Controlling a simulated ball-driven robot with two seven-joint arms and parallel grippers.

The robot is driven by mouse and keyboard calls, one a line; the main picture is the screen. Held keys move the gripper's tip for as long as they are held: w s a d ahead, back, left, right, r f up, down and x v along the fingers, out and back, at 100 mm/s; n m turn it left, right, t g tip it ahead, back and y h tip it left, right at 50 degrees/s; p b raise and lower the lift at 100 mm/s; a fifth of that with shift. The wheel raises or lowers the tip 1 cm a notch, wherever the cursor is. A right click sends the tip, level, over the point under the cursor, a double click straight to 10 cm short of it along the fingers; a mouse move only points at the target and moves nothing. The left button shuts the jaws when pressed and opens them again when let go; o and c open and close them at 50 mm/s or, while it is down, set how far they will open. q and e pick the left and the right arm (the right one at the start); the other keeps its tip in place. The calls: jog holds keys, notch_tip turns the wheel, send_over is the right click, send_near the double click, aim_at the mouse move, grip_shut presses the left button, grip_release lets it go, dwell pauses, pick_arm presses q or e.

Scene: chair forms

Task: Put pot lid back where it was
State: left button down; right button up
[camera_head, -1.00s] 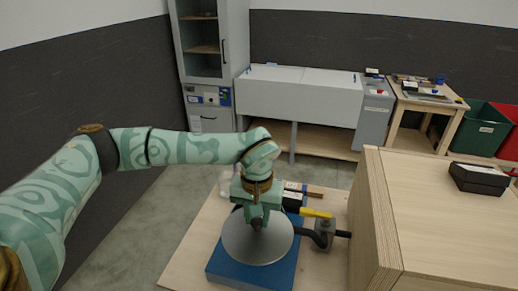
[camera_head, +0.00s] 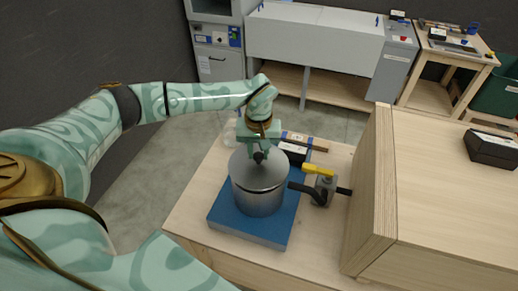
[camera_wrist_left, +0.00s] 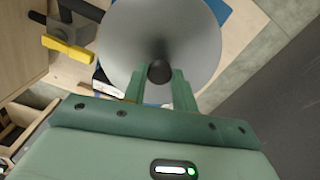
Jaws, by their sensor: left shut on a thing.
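The pot lid (camera_head: 246,177) is a silver disc with a dark knob, on or just over the top of the metal pot (camera_head: 260,203). I cannot tell whether its rim touches the pot. The pot stands upright on a blue board (camera_head: 230,222). My left gripper (camera_head: 259,154) is above the lid, shut on its knob. In the left wrist view the lid (camera_wrist_left: 190,35) is in front of the fingers of my left gripper (camera_wrist_left: 160,80), with the knob between them; the lid hides the pot there. My right gripper is not in view.
A valve with a yellow handle (camera_head: 318,170) and black pipe stands close to the pot's right. A wooden box (camera_head: 385,190) rises further right, with a black case (camera_head: 491,150) on it. A grey cabinet (camera_head: 315,40) is behind. The wooden table (camera_head: 195,205) is bare left of the board.

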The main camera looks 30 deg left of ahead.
aim_at(259, 156)
pick_arm(q)
jog(key=shift+f, duration=0.55)
jog(key=shift+f+b, duration=0.55)
jog(key=shift+f, duration=0.05)
jog(key=c, duration=1)
grip_release()
jog(key=shift+c, duration=0.2)
jog(key=shift+s, duration=0.1)
jog(key=shift+r, duration=0.15)
notch_tip(259, 156, up, 16)
